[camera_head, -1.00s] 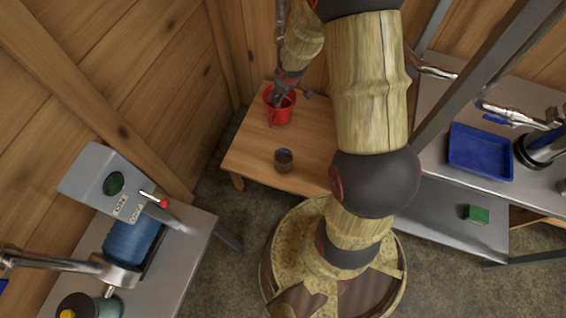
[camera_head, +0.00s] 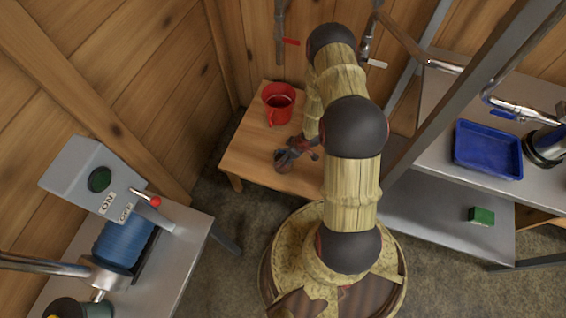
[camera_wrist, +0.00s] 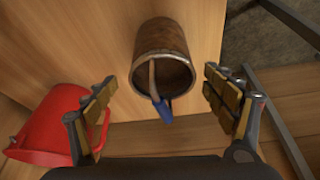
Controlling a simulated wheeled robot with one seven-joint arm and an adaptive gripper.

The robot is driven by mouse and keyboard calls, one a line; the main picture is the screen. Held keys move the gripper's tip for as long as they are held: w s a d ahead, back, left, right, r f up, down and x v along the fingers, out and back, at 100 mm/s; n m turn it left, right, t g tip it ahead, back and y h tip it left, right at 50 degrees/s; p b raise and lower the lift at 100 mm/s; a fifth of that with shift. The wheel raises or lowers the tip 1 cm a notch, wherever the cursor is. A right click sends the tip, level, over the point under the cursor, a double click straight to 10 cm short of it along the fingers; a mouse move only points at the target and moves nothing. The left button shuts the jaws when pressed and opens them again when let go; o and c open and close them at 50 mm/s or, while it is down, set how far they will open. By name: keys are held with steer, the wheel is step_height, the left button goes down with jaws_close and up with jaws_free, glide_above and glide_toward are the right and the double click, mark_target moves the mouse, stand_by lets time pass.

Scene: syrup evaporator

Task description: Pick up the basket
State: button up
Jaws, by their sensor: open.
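A small brown round container (camera_head: 282,162), likely the basket, stands on the wooden table (camera_head: 245,160). In the wrist view the brown container (camera_wrist: 164,42) shows its ribbed wall, with a thin light-brown strip ending in a blue tip at its near side. My gripper (camera_head: 296,152) is right at the container in the head view and hides part of it. In the wrist view my gripper (camera_wrist: 160,80) is open, with one finger to each side of the container's near end and gaps on both sides. I see no contact.
A red jug (camera_head: 279,104) stands behind the container; in the wrist view the red jug (camera_wrist: 45,128) is close to my left finger. A metal shelf (camera_head: 430,205) with a blue tray (camera_head: 488,150) and green block (camera_head: 482,216) stands right. A machine (camera_head: 88,180) stands left.

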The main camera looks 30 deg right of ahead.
steer(key=x, duration=0.1)
steer(key=b+x, duration=0.1)
steer(key=x, duration=0.1)
steer(key=b+x, duration=0.1)
steer(key=shift+s+f, duration=0.3)
steer(key=shift+w+a+f+b, duration=0.1)
steer(key=shift+w+f+b, duration=0.05)
steer(key=shift+f+b, duration=0.2)
steer(key=shift+r, duration=0.1)
steer(key=c, duration=1.3)
steer(key=shift+c, duration=0.2)
